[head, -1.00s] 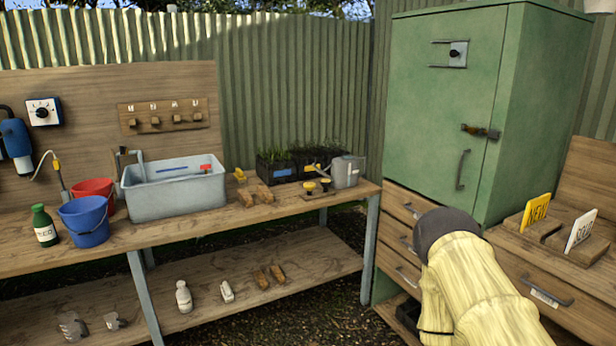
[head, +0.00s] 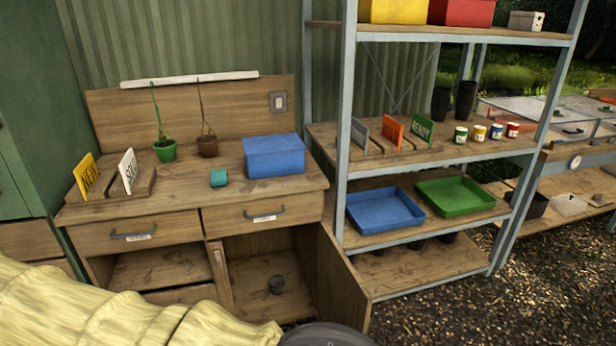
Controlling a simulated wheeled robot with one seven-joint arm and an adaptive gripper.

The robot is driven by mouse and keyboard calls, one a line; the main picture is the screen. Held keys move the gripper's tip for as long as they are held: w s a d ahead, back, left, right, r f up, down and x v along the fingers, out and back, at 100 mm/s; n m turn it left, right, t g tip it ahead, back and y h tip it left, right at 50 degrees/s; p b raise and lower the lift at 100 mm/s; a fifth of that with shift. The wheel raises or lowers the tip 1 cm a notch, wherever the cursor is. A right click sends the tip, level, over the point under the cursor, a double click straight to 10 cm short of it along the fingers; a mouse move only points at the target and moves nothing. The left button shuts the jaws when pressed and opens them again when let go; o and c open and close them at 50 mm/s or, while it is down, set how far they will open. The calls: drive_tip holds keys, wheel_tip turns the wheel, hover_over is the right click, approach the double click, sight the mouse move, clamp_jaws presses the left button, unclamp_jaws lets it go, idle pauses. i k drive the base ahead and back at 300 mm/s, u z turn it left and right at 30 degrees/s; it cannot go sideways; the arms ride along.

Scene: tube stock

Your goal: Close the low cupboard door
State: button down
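The low cupboard (head: 250,262) is under the right drawer of the wooden bench. Its wooden door (head: 343,282) stands open, hinged on the right and swung outward toward me, beside the shelf rack. My arm, in a pale yellow sleeve, crosses the lower left, with a dark rounded part at the bottom edge just below the cupboard. My gripper's fingers are out of view.
The drawers (head: 265,215) above the cupboard are shut. A metal shelf rack (head: 345,120) with trays stands close right of the door. Gravel ground (head: 450,310) is open at lower right.

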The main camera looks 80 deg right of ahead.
sight(344, 299)
drive_tip(key=u, duration=1.3)
drive_tip(key=k, duration=2.45)
drive_tip(key=z, duration=2.4)
drive_tip(key=i, duration=0.5)
drive_tip(key=u, duration=0.15)
drive_tip(key=k, duration=0.75)
drive_tip(key=z, duration=0.45)
